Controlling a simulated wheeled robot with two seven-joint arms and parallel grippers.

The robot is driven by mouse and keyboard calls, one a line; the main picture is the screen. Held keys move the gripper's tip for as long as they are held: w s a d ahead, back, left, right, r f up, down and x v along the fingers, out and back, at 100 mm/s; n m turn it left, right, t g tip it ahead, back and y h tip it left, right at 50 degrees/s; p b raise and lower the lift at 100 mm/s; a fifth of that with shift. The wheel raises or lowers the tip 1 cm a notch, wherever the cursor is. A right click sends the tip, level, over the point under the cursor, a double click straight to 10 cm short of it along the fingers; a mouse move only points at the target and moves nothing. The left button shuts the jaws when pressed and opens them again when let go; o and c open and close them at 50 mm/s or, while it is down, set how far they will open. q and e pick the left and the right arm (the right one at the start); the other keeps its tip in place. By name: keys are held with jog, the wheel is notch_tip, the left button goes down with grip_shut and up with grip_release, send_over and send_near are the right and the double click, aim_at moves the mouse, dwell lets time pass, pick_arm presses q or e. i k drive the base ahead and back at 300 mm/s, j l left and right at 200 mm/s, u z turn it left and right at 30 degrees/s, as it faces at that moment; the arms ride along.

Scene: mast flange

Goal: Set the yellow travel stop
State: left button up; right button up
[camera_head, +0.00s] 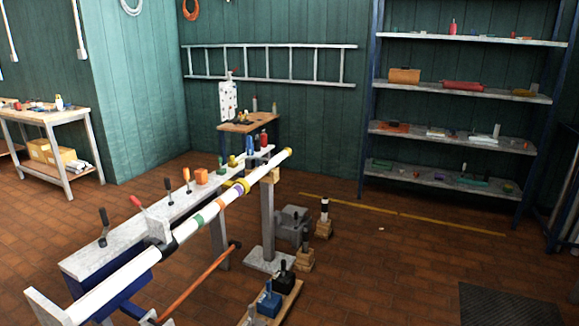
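A long white mast (120,275) lies slanted along a narrow grey bench (90,257). The mast bears a green band (197,221), an orange band (219,204) and a yellow collar (243,185). Its far end has a yellow tip (288,153). A small yellow piece (232,161) also stands on the bench near its far end. I cannot tell which yellow part is the travel stop. Neither of my grippers is in view.
Upright tools and an orange block (201,176) line the bench. A low wooden board (287,292) with blue and black items lies on the floor to its right. A shelf rack (455,125) stands at the back right. Brick floor (390,260) is open between them.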

aim_at(228, 183)
jog(key=i+l+u, duration=0.2)
jog(key=i+l, duration=0.95)
jog(key=l, duration=0.15)
jog(key=i+l, duration=0.1)
jog(key=i, duration=0.55)
jog(key=i+l+u, duration=0.15)
jog(key=i, duration=0.45)
jog(key=i+j, duration=0.15)
jog(key=i, duration=0.15)
